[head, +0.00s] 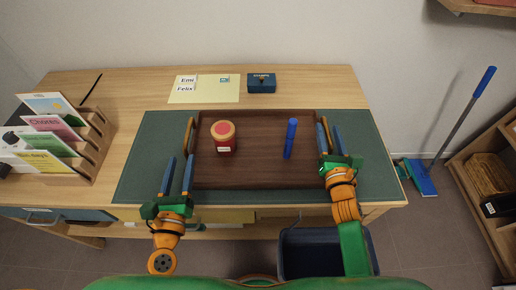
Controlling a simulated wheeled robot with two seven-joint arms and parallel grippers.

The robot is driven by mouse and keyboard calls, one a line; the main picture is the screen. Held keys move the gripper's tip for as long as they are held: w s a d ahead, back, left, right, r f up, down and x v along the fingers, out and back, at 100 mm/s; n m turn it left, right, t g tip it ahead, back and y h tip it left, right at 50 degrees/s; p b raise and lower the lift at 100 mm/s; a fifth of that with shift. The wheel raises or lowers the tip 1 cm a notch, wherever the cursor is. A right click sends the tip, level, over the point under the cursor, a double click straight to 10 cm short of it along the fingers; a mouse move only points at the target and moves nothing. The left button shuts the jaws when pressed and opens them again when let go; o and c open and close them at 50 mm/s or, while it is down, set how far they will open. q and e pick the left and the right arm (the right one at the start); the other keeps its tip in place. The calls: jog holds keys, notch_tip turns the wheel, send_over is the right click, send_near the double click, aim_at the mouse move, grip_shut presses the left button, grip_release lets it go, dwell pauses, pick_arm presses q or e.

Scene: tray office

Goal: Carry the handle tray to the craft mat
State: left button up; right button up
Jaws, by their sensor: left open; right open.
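The handle tray (260,181) is brown wood and lies flat on a dark green mat (145,150) on the desk, probably the craft mat. My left gripper (181,158) is open and empty, just in front of the left handle. My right gripper (328,126) is open at the tray's right side, its fingers seemingly either side of the handle.
A card rack (92,140) stands at the desk's left end. A yellow sheet with name cards (205,96) and a dark blue box (261,83) lie behind the tray. A dark bin (305,255) stands below the front edge.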

pick_arm(q)
jog(key=shift+s, duration=0.8)
pick_arm(e)
jog(key=shift+s, duration=0.2)
jog(key=s, duration=1.1)
jog(key=shift+s+d, duration=0.1)
jog(key=shift+s, duration=0.25)
pick_arm(q)
jog(key=shift+f, duration=0.1)
